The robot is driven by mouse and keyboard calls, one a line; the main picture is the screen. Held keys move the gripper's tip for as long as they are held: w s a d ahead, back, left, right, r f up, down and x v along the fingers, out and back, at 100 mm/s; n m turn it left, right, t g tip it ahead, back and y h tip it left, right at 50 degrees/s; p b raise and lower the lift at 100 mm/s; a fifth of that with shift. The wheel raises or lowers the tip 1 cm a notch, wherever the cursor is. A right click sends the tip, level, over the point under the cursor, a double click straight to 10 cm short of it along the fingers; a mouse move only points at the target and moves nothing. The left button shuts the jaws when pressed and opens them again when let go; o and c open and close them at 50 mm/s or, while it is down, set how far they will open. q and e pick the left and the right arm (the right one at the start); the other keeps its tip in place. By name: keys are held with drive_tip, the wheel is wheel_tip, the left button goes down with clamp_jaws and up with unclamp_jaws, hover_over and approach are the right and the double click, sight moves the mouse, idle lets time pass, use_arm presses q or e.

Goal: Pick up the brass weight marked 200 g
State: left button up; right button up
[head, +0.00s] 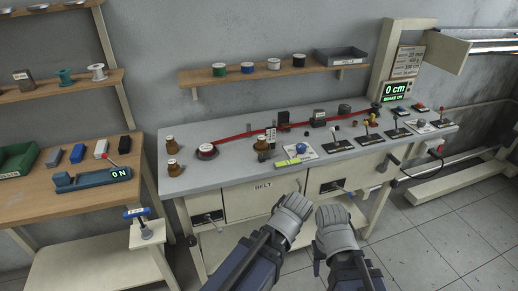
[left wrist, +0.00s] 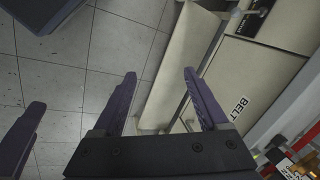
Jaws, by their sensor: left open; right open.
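Several brass-coloured knobbed weights stand on the grey bench. One brass weight (head: 171,144) is at the bench's left end, with another brass weight (head: 174,168) just in front of it. A third brass weight (head: 262,144) stands near the middle, beside the red strip. Their marks are too small to read, so I cannot tell which is 200 g. My left gripper (left wrist: 158,88) is open and empty in the left wrist view, over the floor in front of the bench. My right gripper (head: 331,216) is open, low before the bench front in the head view; its fingers are mostly hidden.
The grey bench (head: 215,175) carries a red strip (head: 235,136), blocks, levers and a blue knob (head: 301,149). Drawers marked BELT (head: 262,199) face me. A wooden shelf (head: 275,76) hangs above. A wooden table (head: 50,200) stands at left. Tiled floor lies open at right.

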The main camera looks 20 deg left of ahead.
use_arm(q)
drive_tip(key=w+a+r+m+t+y+b, duration=0.25)
drive_tip(key=w+a+m+t, duration=0.3)
drive_tip(key=w+a, duration=0.4)
drive_tip(key=m+t+b, duration=0.3)
drive_tip(key=m+t, duration=0.7)
drive_tip(key=m, duration=1.1)
approach(262, 141)
drive_tip(key=x, duration=0.4)
drive_tip(key=shift+g+y, duration=0.25)
drive_tip(key=shift+b+x, duration=0.4)
drive_tip(key=shift+x, duration=3.55)
drive_tip(key=shift+d+r, duration=0.1)
drive_tip(key=shift+r, duration=0.05)
clamp_jaws()
